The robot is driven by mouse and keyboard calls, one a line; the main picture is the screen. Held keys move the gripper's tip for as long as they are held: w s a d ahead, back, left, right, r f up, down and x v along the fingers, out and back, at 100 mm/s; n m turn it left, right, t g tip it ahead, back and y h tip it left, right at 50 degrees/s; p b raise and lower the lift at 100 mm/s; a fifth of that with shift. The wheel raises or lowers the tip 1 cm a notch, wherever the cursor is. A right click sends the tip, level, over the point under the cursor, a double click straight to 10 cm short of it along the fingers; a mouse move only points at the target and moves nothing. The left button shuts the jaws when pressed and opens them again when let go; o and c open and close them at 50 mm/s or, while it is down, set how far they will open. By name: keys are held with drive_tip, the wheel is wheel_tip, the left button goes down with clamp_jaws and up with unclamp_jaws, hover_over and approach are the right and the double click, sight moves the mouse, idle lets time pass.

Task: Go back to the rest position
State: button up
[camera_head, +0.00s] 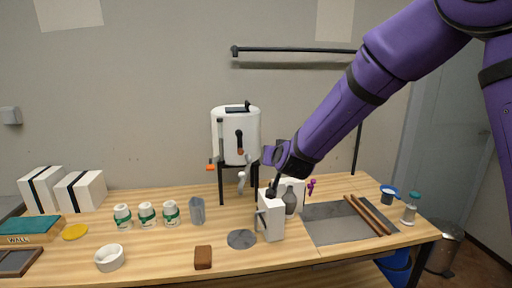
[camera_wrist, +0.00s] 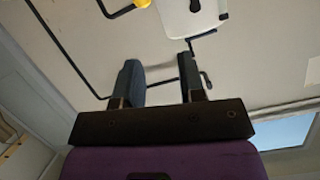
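My gripper (camera_head: 268,155) is at the end of my purple arm, which reaches in from the upper right of the head view. It hangs above the table near the white tank, and its fingers are hard to make out there. In the wrist view my gripper (camera_wrist: 158,63) has its two dark fingers apart, with nothing between them. Beyond them are the pale wall and part of a white object (camera_wrist: 190,17).

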drive_tip(key=s+d+r+n+g, duration=0.1)
drive_tip(key=s+d+r+g, duration=0.1)
drive_tip(key=s+d+r, duration=0.4)
drive_tip(key=s+d+r+g, duration=0.2)
drive_tip(key=s+d+r, duration=0.3)
drive_tip(key=s, duration=0.4)
drive_tip(key=s+d+g+h, duration=0.1)
drive_tip(key=s+d, duration=0.3)
drive_tip(key=s, duration=0.4)
drive_tip(key=s+d+f+g, duration=0.1)
drive_tip(key=s+d+g, duration=0.1)
drive_tip(key=s+d, duration=0.3)
drive_tip(key=s+d+g+h, duration=0.1)
drive_tip(key=s+d, duration=0.3)
drive_tip(key=s, duration=0.8)
drive_tip(key=shift+s+d+f+m+g+h, duration=0.2)
drive_tip(key=shift+s+d+m+g+h, duration=0.1)
drive_tip(key=shift+d+m, duration=0.1)
